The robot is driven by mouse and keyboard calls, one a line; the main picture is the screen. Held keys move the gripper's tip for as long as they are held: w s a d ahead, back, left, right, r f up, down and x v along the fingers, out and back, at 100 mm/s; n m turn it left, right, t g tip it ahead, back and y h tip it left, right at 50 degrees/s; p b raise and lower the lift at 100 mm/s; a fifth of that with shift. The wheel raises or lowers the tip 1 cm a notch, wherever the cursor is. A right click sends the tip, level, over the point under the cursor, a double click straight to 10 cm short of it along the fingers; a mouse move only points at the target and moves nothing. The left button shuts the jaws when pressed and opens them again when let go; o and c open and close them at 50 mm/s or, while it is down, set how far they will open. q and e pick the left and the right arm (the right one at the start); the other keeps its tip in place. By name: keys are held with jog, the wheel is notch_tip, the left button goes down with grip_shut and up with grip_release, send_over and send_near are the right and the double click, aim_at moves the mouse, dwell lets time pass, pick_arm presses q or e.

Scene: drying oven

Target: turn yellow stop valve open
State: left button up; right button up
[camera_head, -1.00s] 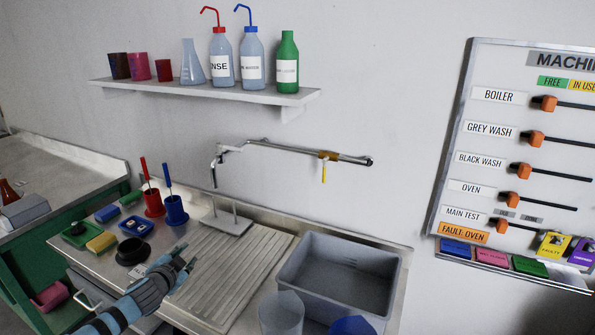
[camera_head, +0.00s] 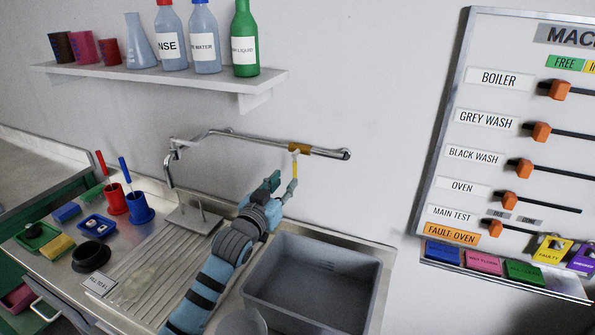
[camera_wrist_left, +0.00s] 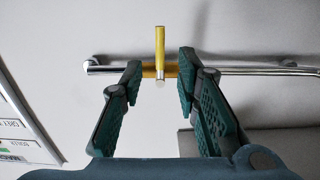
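The yellow stop valve (camera_head: 300,148) sits on a chrome wall pipe (camera_head: 255,140) above the sink. Its yellow lever (camera_head: 295,168) hangs down from the pipe in the head view. My left gripper (camera_head: 284,182) is just below and beside the lever, fingers pointing up at it. In the left wrist view, the lever (camera_wrist_left: 160,45) shows in the gap between the two spread fingers of my left gripper (camera_wrist_left: 160,78), with space on both sides. The gripper is open and holds nothing. My right gripper is not in view.
A grey sink basin (camera_head: 312,285) lies below my left arm. A shelf (camera_head: 255,88) with bottles is above the pipe. A labelled switch panel (camera_head: 462,140) hangs on the right wall. Red and blue holders (camera_head: 138,212) stand on the left counter.

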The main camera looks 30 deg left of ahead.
aim_at(294, 172)
pick_arm(q)
jog(key=w, duration=0.5)
jog(key=w+b, duration=0.1)
jog(key=w, duration=0.2)
jog(key=shift+a+f, duration=0.2)
jog(key=shift+f, duration=0.15)
jog(key=shift+s+r, duration=0.15)
jog(key=shift+s, duration=0.15)
jog(key=shift+c, duration=0.6)
jog(key=shift+w, duration=0.1)
grip_shut()
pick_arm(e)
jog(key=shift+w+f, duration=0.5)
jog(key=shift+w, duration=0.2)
